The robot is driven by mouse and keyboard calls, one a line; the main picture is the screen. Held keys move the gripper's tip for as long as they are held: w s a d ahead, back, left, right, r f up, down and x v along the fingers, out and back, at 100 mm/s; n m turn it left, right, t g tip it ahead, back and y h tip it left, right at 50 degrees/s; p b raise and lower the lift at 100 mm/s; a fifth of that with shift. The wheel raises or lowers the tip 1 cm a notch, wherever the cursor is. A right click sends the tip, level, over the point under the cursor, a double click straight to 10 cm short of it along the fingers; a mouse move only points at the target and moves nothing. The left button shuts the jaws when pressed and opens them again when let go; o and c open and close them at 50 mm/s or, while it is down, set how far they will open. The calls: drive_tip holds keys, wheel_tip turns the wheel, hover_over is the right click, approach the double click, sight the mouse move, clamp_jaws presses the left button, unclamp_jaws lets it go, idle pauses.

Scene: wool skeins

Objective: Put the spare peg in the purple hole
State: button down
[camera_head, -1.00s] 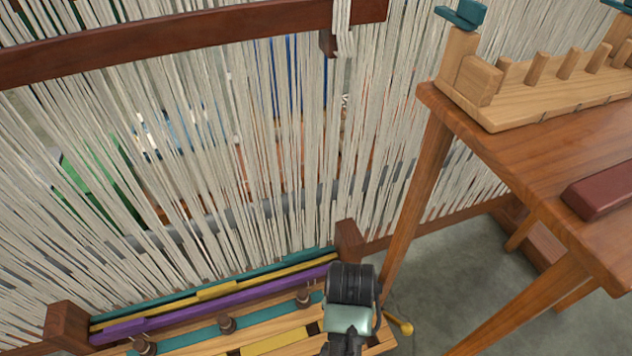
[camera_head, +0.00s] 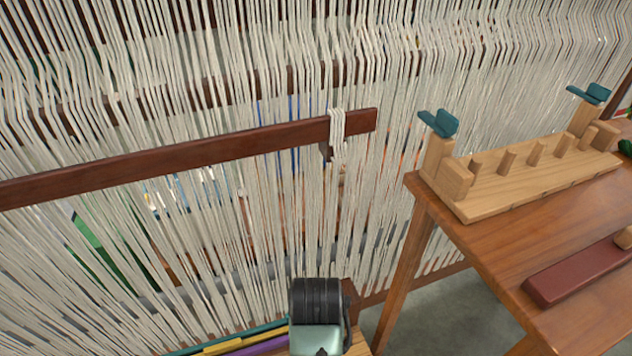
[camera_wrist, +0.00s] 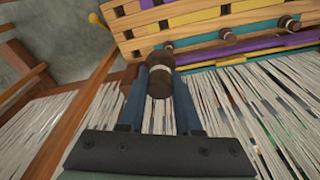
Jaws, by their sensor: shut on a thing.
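My gripper (camera_wrist: 160,92) is shut on a dark brown peg (camera_wrist: 160,82) with a pale band; the peg sits between the two blue fingers in the wrist view. Beyond it is a wooden board (camera_wrist: 135,44) with yellow, purple and teal patches. Several similar brown pegs stand along the board, one (camera_wrist: 227,34) in the middle and one (camera_wrist: 290,22) at the right. A purple patch (camera_wrist: 156,15) shows on the board; I cannot make out a purple hole. In the head view my fingers and the held peg are hidden behind my wrist.
Pale warp threads (camera_head: 250,200) hang close by, with a dark wooden bar (camera_head: 190,153) across them. A purple strip (camera_wrist: 245,46) runs beside the board. A wooden table (camera_head: 560,220) at the right carries a pegged rack (camera_head: 520,185) and a dark red block (camera_head: 575,272).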

drive_tip(key=s+r+p, duration=0.2)
drive_tip(key=r+p, duration=1)
drive_tip(key=s+r+p, duration=0.3)
drive_tip(key=r+p, duration=0.9)
drive_tip(key=shift+s, duration=0.25)
drive_tip(key=shift+a+f, duration=0.1)
drive_tip(key=shift+a, duration=0.1)
